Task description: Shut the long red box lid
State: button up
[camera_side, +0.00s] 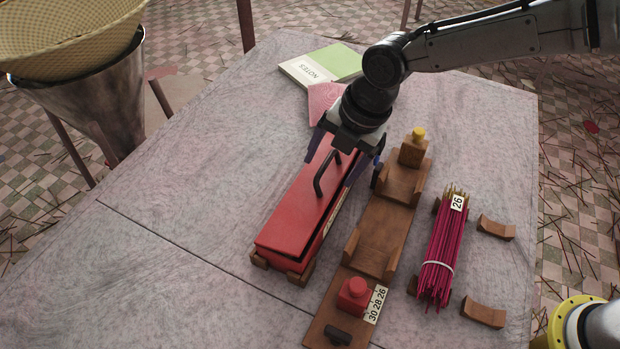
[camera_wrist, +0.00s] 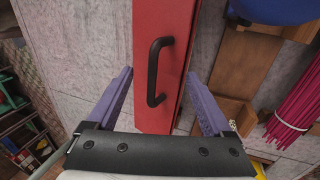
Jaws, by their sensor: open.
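The long red box (camera_side: 327,226) lies lengthwise on the grey table, its near end resting on small wooden blocks. Its red lid (camera_side: 287,222) lies over the top, with a dark gap along the right edge and near end, so it looks slightly ajar. A black bar handle (camera_side: 319,184) stands up from the lid. In the wrist view the lid (camera_wrist: 151,112) runs up the middle, with the handle (camera_wrist: 152,75) between my fingers. My gripper (camera_side: 331,173) is open above the lid, its purple fingers on either side. I cannot tell whether they touch it.
A wooden stand (camera_side: 385,225) with a red knob piece (camera_side: 353,293) is close on the right. Beyond it lies a bundle of magenta sticks (camera_side: 440,250) on wooden rests. A notes book (camera_side: 325,65) lies behind. The table's left side is clear.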

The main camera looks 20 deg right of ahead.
aim_at(325, 162)
jog(key=shift+r, duration=2.15)
